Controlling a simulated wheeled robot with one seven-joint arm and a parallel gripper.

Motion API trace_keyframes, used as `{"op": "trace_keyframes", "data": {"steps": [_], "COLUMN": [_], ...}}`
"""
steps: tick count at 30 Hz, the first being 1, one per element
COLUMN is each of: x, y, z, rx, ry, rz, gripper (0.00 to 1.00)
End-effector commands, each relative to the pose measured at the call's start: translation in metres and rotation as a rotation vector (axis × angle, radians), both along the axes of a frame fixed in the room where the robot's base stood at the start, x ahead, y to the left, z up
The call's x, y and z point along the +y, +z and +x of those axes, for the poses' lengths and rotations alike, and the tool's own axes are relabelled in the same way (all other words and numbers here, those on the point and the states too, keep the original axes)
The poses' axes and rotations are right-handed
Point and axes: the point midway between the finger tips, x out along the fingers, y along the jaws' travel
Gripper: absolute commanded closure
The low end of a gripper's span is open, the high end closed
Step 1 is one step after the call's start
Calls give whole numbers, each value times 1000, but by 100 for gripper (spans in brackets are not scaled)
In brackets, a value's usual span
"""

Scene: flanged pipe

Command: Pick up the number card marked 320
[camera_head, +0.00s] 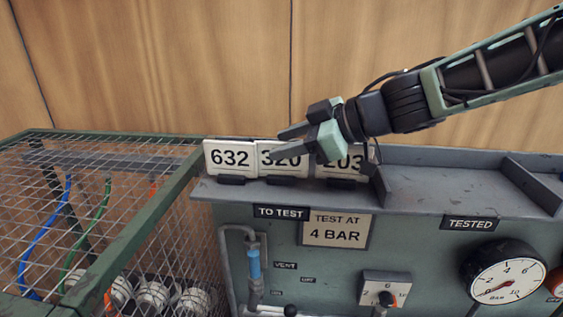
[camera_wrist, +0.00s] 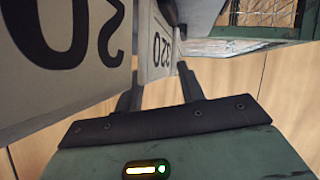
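The number card marked 320 (camera_head: 279,165) stands upright in the middle of a row of three white cards on the panel's top ledge. My gripper (camera_head: 279,145) reaches in from the right at the card's upper part, partly covering its digits. One finger passes in front of the card; the other is near its top edge. In the wrist view, the 320 card (camera_wrist: 159,45) appears upside down near the two separated fingertips (camera_wrist: 160,70). The fingers look open; whether either touches the card is not clear.
Card 632 (camera_head: 229,157) stands just left. Card 203 (camera_head: 350,163) stands right, partly behind my gripper, and looms large in the wrist view (camera_wrist: 60,55). A wire mesh cage (camera_head: 130,215) is at left. The tray (camera_head: 455,190) on the right is empty.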

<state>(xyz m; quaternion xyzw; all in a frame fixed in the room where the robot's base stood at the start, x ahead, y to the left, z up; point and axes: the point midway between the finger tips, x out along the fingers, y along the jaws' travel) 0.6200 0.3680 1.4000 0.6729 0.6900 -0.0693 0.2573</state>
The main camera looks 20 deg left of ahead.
Motion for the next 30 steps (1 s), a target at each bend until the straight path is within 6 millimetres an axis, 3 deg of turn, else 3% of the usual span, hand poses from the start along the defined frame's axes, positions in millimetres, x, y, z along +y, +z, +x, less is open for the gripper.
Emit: {"op": "trace_keyframes", "data": {"steps": [5, 9, 22, 30], "x": [0, 0, 0, 1], "y": [0, 0, 3, 48], "z": [0, 0, 0, 0], "rx": [0, 0, -1, -9], "ry": [0, -1, 0, 0], "rz": [0, 0, 0, 2], "gripper": [61, 100, 100, 100]}}
